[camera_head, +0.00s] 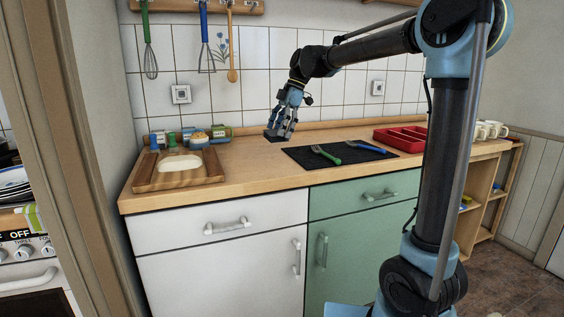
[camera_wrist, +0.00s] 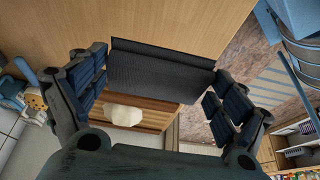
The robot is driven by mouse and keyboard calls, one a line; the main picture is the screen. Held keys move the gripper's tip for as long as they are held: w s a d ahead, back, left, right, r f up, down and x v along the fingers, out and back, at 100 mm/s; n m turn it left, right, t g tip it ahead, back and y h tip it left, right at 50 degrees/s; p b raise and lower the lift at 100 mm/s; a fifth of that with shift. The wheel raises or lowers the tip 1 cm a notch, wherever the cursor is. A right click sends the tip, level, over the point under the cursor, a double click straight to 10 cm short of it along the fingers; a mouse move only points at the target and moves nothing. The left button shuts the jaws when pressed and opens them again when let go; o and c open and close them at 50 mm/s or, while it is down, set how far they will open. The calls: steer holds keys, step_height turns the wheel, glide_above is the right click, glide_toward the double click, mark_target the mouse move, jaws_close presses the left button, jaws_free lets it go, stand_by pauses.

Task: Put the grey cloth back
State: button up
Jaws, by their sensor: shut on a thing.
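The grey cloth (camera_wrist: 158,72) is a dark, flat, roughly rectangular piece between my fingers in the wrist view. My gripper (camera_head: 280,135) is shut on it and points down over the wooden counter, left of the black mat, in the head view. There the cloth (camera_head: 272,136) shows as a small dark patch at the fingertips. I cannot tell whether it touches the counter. In the wrist view the fingers (camera_wrist: 157,84) flank the cloth on both sides.
A wooden board (camera_head: 151,179) with a white item (camera_head: 180,164) lies at the left. A red tray (camera_head: 401,139) is at the right. Jars and tins (camera_head: 190,137) stand by the wall.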

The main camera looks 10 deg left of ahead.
steer(key=shift+w+a, duration=0.1)
steer(key=shift+w, duration=0.15)
steer(key=shift+w+f, duration=0.1)
steer(key=shift+f, duration=0.2)
glide_above(276, 164)
steer(key=d, duration=0.1)
steer(key=f, duration=0.4)
steer(key=shift+w+d+f, duration=0.15)
steer(key=shift+w+f, duration=0.15)
steer(key=shift+w, duration=0.1)
steer(key=shift+s+f, duration=0.1)
steer(key=shift+f, duration=2.15)
steer(key=o, duration=1.1)
